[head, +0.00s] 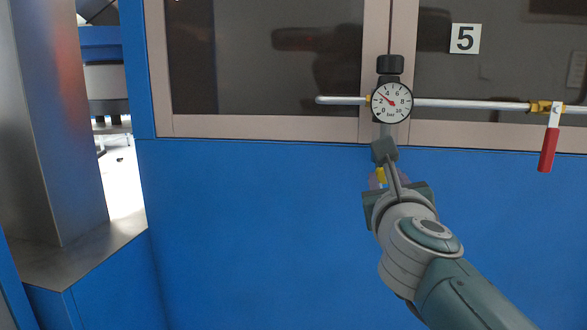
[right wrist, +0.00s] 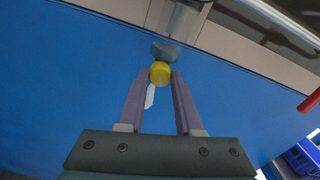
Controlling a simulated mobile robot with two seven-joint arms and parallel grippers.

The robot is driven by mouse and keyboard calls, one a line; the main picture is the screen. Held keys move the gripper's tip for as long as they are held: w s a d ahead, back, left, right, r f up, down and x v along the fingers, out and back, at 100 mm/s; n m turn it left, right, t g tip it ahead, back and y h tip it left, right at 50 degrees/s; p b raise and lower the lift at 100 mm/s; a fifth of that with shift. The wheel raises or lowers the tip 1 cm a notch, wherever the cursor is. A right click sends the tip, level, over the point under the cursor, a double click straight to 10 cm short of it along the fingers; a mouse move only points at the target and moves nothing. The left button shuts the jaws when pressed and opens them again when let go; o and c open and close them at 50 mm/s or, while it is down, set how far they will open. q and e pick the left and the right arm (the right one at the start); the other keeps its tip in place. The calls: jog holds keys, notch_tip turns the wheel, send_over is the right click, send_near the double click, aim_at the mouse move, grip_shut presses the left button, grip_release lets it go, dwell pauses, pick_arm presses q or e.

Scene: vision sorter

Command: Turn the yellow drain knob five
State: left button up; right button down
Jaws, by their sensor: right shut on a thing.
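The yellow drain knob (right wrist: 160,73) sits under a grey filter body, below the gauge. In the head view only a bit of the knob (head: 380,174) shows beside my right gripper (head: 378,180). In the right wrist view my right gripper (right wrist: 160,80) has its two purple fingers on either side of the knob, shut on it at the fingertips. A pale, narrow piece (right wrist: 150,97) shows below the knob between the fingers. My left gripper is not in view.
A round pressure gauge (head: 391,102) reads about 3 bar, above the knob. A metal pipe (head: 470,104) runs to the right to a valve with a red lever (head: 547,149) hanging down. The blue panel (head: 250,230) is clear to the left.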

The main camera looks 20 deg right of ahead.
jog(key=n+p, duration=0.2)
jog(key=n, duration=0.3)
jog(key=shift+n, duration=0.3)
jog(key=shift+n+p, duration=0.85)
jog(key=shift+n, duration=1.45)
jog(key=c, duration=0.6)
grip_release()
